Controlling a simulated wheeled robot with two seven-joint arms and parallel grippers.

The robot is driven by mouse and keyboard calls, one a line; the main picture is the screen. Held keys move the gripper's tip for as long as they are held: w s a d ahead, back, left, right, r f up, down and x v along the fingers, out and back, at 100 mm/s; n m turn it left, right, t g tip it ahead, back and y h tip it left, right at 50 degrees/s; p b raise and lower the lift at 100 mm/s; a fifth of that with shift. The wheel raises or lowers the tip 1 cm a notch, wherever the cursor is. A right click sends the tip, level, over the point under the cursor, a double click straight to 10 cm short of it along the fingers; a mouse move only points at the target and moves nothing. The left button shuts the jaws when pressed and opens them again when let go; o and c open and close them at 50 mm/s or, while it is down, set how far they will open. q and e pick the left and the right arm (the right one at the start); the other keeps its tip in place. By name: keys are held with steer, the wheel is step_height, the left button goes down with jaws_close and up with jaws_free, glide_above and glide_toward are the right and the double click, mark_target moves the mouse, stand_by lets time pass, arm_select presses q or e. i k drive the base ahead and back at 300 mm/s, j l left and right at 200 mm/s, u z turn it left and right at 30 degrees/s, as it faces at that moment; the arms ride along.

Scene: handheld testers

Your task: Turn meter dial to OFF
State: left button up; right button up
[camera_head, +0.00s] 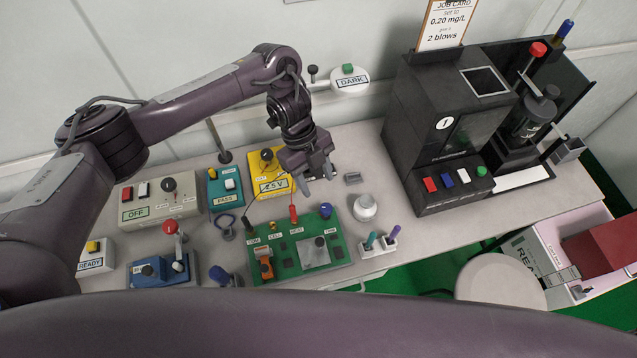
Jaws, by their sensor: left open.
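The yellow meter (266,189) lies on the bench and shows a reading that looks like 4.5 V. Its dark dial (266,156) is at the meter's back edge; its pointer setting is too small to read. Thin leads run from the meter toward the green board. My left gripper (318,184) is open and empty. It hangs just right of the meter, fingers pointing down, apart from the dial in the picture. The gripper and wrist cover part of the meter's right side. My right gripper is not in view.
A green circuit board (288,262) with several coloured parts lies in front. A teal PASS box (224,199) and a grey OFF box (155,212) stand left. A white knob (365,207) sits right. A tall black machine (432,110) stands further right.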

mark_target(267, 154)
steer(key=k, duration=1)
